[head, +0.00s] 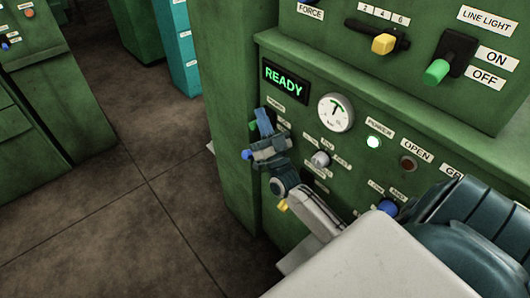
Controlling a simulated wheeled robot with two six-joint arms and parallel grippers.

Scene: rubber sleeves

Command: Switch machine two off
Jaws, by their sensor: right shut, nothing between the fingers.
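A green machine (235,90) fills the right half of the head view; I see no number on it. Its display (285,83) reads READY, and the power lamp (373,142) glows pale green. My right gripper (262,122) is shut and empty at the left of the lower panel, beside a small green knob (253,126) that it partly hides. I cannot tell whether they touch. The label above the knob is too small to read surely. My left gripper is not in view.
A line light switch (437,72) with a green knob and a yellow-handled selector (384,44) sit on the upper panel. A gauge (335,113), a grey knob (320,159) and a blue knob (388,207) are on the lower panel. Floor (150,200) at left is clear.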

